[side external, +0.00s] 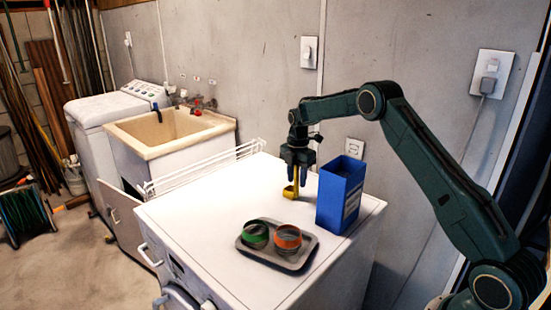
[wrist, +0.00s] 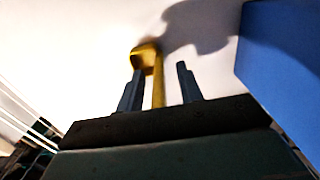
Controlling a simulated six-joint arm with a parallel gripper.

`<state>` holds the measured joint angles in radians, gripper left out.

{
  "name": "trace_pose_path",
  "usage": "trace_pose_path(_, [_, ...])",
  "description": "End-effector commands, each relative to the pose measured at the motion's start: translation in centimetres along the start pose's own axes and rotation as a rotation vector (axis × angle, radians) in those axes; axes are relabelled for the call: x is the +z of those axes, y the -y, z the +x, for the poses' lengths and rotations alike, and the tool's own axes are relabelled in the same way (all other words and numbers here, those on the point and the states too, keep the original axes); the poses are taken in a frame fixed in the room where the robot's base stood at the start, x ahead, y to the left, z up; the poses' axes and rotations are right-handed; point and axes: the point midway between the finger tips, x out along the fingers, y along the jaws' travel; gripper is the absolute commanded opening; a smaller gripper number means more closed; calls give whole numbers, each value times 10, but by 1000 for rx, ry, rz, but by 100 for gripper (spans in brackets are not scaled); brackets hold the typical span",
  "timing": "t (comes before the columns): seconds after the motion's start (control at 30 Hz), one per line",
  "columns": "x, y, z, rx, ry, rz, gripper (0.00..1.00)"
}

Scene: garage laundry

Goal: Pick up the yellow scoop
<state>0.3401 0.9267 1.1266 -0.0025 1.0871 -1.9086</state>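The yellow scoop (side external: 289,191) is on the white top of the machine, left of the blue box, with its handle rising toward my gripper. My gripper (side external: 297,167) is above it, pointing down. In the wrist view the scoop's handle (wrist: 158,90) runs between the two fingers of my gripper (wrist: 160,70), and its cup (wrist: 146,57) shows beyond the fingertips. The fingers are apart, with a clear gap between the handle and the right finger. The handle is closer to the left finger; I cannot tell whether they touch.
A tall blue box (side external: 332,200) stands close to the right of the scoop; it also shows in the wrist view (wrist: 285,60). The white top (side external: 200,212) is clear at left.

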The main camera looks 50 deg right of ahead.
Motion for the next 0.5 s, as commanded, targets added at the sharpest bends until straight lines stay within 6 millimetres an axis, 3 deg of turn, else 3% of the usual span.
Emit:
trace_pose_path(0.13, [0,0,0,0,0,0,32])
trace_pose_path(0.3, [0,0,0,0,0,0,0])
trace_pose_path(0.5, [0,0,0,0,0,0,0])
